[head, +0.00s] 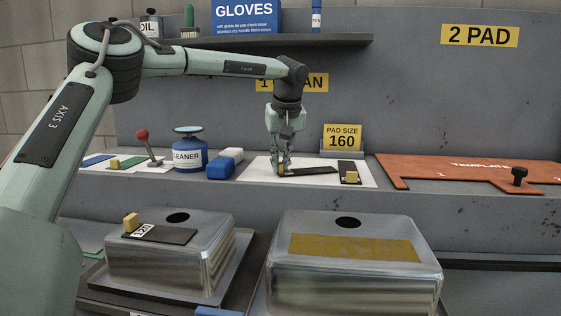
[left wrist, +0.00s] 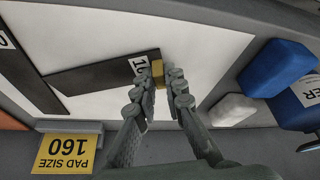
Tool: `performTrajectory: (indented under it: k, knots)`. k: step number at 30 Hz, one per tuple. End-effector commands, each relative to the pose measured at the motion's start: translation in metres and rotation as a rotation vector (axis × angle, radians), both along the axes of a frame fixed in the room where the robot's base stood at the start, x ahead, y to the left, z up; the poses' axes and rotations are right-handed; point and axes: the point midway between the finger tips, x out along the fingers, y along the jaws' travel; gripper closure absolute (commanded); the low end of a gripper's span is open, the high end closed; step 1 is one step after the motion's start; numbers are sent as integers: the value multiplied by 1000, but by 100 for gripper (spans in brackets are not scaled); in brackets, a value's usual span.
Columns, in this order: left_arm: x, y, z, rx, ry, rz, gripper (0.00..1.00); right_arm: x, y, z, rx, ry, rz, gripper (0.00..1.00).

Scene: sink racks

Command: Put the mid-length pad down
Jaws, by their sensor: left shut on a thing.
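The pad in my grip, a dark strip with a yellow grip block (left wrist: 157,68), lies flat over the white sheet (left wrist: 205,45), on it or just above it; I cannot tell which. In the head view its dark strip (head: 315,170) runs right from my left gripper (head: 282,167). My left gripper is shut on the yellow block, and its fingers partly hide the printed number. A second dark pad (head: 347,167) with a yellow block lies on the same sheet, to the right. My right gripper is not in view.
A "PAD SIZE 160" sign (head: 342,137) stands behind the sheet. Left are a blue-and-white block (head: 224,163) and a cleaner can (head: 190,155). An orange template (head: 460,170) lies right.

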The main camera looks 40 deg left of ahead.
Motion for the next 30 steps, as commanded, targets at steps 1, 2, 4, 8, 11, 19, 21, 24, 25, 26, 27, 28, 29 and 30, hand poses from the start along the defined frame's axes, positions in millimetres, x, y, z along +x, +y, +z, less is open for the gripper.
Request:
performTrajectory:
  k: [1,2,4,8,11,19,21,24,25,26,27,28,29,30]
  knots:
    - [0,0,1,0,-1,0,100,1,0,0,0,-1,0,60]
    - [0,0,1,0,-1,0,100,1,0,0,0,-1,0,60]
    - [0,0,0,1,-1,0,100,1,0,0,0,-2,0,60]
    - [0,0,-3,0,-1,-1,87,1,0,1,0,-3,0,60]
    - [0,0,-3,0,0,-1,75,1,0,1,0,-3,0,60]
    - [0,0,-3,0,0,0,69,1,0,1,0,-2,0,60]
    - [0,0,-2,0,0,0,69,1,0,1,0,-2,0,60]
    - [0,-1,5,1,-2,1,69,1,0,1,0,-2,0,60]
    - [-1,-2,8,1,-4,0,69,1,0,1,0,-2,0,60]
    - [-2,-3,12,1,-5,0,69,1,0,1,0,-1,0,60]
    - [-3,-5,19,1,-5,0,69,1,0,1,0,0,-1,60]
    - [-5,-7,24,1,-5,0,69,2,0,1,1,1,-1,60]
    - [-6,-9,30,1,-6,-1,69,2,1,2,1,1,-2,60]
    - [-8,-12,38,2,-5,-1,69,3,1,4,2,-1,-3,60]
